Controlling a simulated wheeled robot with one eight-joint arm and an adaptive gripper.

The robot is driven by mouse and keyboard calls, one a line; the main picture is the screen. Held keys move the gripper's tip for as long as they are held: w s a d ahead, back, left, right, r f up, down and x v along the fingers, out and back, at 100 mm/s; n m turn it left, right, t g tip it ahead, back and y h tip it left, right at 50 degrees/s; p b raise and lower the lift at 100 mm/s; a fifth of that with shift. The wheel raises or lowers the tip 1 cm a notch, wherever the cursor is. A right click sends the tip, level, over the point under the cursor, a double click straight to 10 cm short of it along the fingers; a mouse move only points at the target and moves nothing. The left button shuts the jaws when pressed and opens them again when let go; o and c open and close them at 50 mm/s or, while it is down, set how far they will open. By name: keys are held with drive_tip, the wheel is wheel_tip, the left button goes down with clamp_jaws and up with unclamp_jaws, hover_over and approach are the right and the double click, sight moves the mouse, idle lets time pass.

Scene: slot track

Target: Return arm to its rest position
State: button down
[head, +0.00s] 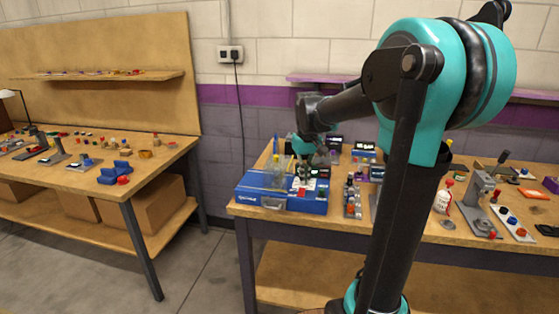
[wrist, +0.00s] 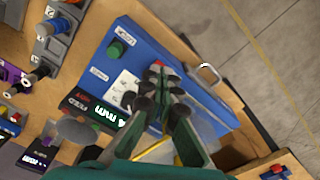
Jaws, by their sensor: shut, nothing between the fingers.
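My gripper (head: 306,178) reaches down over a blue box-like station (head: 252,190) on the right-hand workbench (head: 420,220). In the wrist view my gripper (wrist: 160,70) is shut, with its dark fingertips together and nothing held. The fingertips are over the blue station (wrist: 118,50), near a white label card (wrist: 124,88) and a red part; I cannot tell whether they touch it. A green knob (wrist: 116,48) sits on the station, and a metal handle (wrist: 208,74) is on its edge. My arm comes in from the right of the head view.
Several small devices stand right of the station, including a grey press (head: 478,200) and a white bottle (head: 443,198). A second workbench (head: 100,178) with small parts stands at left. Open floor (head: 200,275) lies between the benches. A purple shelf (head: 330,80) is on the wall behind.

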drive_tip(key=s+d+f+m+t, duration=0.2)
drive_tip(key=s+d+f+t, duration=0.1)
drive_tip(key=s+f, duration=1.3)
drive_tip(key=s, duration=0.4)
drive_tip(key=shift+d+t, duration=0.2)
drive_tip(key=shift+t, duration=0.2)
drive_tip(key=shift+r, duration=0.1)
idle(0.4)
